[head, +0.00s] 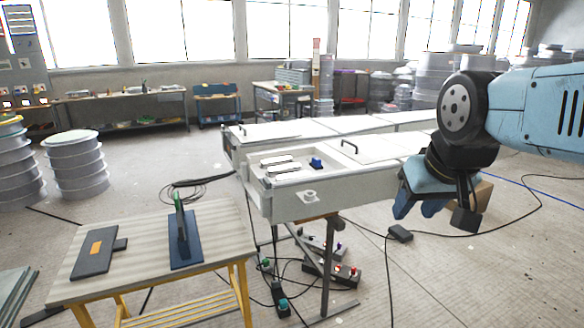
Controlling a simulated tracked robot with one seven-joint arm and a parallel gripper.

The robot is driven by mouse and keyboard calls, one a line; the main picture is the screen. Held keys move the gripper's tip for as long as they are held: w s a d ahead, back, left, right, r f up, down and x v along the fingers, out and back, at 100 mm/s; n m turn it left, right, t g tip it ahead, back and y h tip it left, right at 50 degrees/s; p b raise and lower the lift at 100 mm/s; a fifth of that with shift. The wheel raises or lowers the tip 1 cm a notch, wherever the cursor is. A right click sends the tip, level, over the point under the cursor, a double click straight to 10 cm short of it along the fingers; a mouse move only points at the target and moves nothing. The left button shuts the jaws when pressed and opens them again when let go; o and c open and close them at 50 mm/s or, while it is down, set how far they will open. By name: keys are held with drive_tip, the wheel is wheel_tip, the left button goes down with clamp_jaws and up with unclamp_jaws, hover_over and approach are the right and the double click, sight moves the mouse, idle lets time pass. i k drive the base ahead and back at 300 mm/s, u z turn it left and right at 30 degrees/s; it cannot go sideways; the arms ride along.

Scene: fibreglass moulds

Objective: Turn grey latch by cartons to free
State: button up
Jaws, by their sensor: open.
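My gripper (418,208) hangs in the right half of the head view, its blue fingers pointing down, apart and empty. It is in front of and to the right of the white mould bench (350,192). A brown carton (482,196) shows partly behind my gripper; the gripper covers much of it. I cannot make out a grey latch for certain. A small pale round fitting (309,196) sits on the front face of the white bench. My gripper is well apart from it.
A striped-top table (140,232) at front left holds a dark blue plate with a green-tipped upright (182,232) and a dark panel (95,250). Pedal boxes (332,268) and cables lie on the floor below the bench. Floor at lower right is mostly clear.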

sight(265, 182)
drive_tip(key=u, duration=0.1)
drive_tip(key=i, duration=0.95)
drive_tip(key=u, duration=0.6)
